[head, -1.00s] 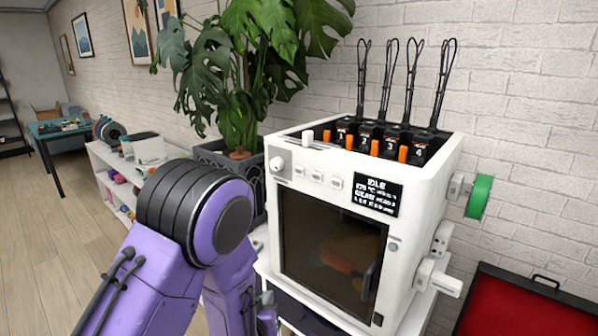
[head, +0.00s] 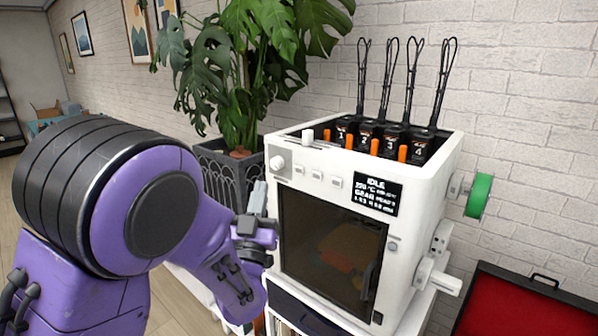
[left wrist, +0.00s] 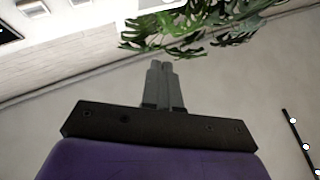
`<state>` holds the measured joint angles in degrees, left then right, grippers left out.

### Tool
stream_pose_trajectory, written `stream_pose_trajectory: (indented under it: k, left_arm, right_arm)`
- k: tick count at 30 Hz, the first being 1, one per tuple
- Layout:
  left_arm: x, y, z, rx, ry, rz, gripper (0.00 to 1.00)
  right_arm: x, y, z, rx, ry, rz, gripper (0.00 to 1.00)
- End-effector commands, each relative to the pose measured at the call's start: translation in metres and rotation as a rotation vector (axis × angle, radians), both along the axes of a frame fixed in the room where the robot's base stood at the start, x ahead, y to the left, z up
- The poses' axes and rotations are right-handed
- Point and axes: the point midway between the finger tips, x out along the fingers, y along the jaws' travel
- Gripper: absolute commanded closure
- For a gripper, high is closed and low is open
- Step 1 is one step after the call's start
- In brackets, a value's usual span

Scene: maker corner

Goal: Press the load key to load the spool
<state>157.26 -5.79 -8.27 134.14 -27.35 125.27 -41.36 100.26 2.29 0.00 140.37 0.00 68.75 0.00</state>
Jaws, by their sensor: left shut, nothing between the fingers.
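The white printer (head: 410,215) stands in the middle right of the head view, its screen (head: 377,194) reading IDLE. My left gripper (head: 258,198) is shut and empty, fingers pointing up, just left of the printer's front and below the knob. Its closed fingers also show in the left wrist view (left wrist: 163,72). My right gripper is out of view.
A potted plant (head: 225,172) stands behind and left of the printer. Several numbered black units (head: 367,134) with tall wire loops sit in the printer's top. A red-lined open case (head: 530,305) lies at lower right.

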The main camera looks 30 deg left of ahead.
Motion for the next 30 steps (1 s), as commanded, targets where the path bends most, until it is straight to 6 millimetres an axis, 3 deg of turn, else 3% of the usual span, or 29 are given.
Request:
stream_pose_trajectory:
  k: [7, 21, 30]
  left_arm:
    - [0.01, -0.002, 0.0, -0.002, 0.002, -0.002, 1.0]
    - [0.074, -0.015, -0.001, -0.001, 0.002, -0.001, 1.0]
    - [0.087, -0.017, -0.001, -0.002, 0.003, -0.001, 1.0]
  right_arm:
    - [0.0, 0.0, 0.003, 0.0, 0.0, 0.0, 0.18]
    - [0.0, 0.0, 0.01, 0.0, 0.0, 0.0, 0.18]
    - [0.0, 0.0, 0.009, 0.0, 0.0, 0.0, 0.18]
